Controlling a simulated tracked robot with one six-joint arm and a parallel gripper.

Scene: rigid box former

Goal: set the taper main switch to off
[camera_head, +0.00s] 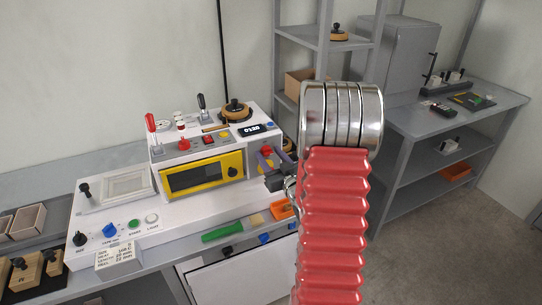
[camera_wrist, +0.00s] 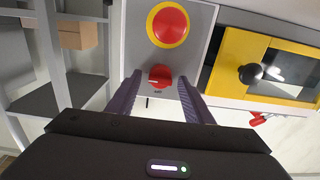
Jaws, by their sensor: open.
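A red rotary knob (camera_wrist: 160,77), which looks like the main switch, is on the grey side panel (camera_wrist: 136,42) of the machine. A pale mark on it points left in the wrist view; the small lettering below it is too small to read. My gripper (camera_wrist: 159,84) is open, with its purple fingers on either side of the knob; I cannot tell whether they touch it. The gripper also shows in the head view (camera_head: 272,162), beside the right end of the white machine (camera_head: 215,150), partly hidden by my red arm.
A red push button with a yellow ring (camera_wrist: 168,25) is near the knob. The yellow-framed window (camera_head: 203,175) is on the machine's front. A green-handled tool (camera_head: 222,231) and an orange tray (camera_head: 283,209) lie near the bench's front edge. Grey shelving (camera_head: 303,40) stands behind.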

